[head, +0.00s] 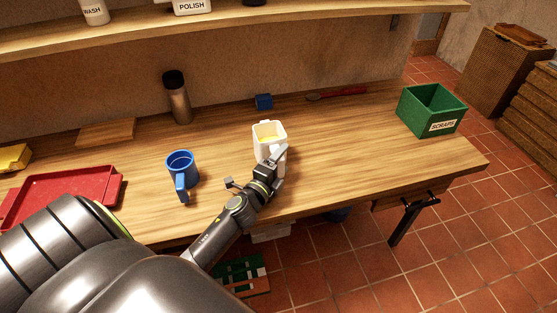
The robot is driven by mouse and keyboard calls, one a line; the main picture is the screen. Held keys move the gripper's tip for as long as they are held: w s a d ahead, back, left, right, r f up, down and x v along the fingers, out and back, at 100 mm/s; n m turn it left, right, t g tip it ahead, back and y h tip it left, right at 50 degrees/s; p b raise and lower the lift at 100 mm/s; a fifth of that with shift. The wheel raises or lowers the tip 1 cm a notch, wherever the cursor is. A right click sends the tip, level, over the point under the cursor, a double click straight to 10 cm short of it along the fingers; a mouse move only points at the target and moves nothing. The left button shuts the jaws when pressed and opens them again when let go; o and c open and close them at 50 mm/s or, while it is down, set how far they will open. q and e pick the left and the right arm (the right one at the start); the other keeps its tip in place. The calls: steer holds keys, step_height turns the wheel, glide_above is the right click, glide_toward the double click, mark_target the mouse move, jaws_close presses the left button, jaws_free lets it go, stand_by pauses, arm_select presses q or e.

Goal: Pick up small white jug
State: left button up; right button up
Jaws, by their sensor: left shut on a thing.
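The small white jug (262,131) is upright at the middle of the wooden workbench, with something yellow inside it. My left gripper (277,157) reaches in from the lower left and is shut on the near side of the jug, where a white handle-like part shows. The gripper and wrist hide part of the jug's lower front. I cannot tell whether the jug's base touches the bench. My right gripper is not in view.
A blue mug (181,165) stands left of the jug, near a red tray (108,187). Behind are a dark-capped bottle (177,100), a wooden board (106,132) and a small blue block (264,101). A green scraps bin (417,113) stands at right; bench between is clear.

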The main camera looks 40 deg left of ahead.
arm_select(q)
step_height(320, 180, up, 18)
steer(key=p, duration=1.5)
steer(key=shift+p, duration=0.35)
steer(key=o, duration=0.3)
steer(key=c, duration=0.3)
steer(key=shift+r, duration=0.1)
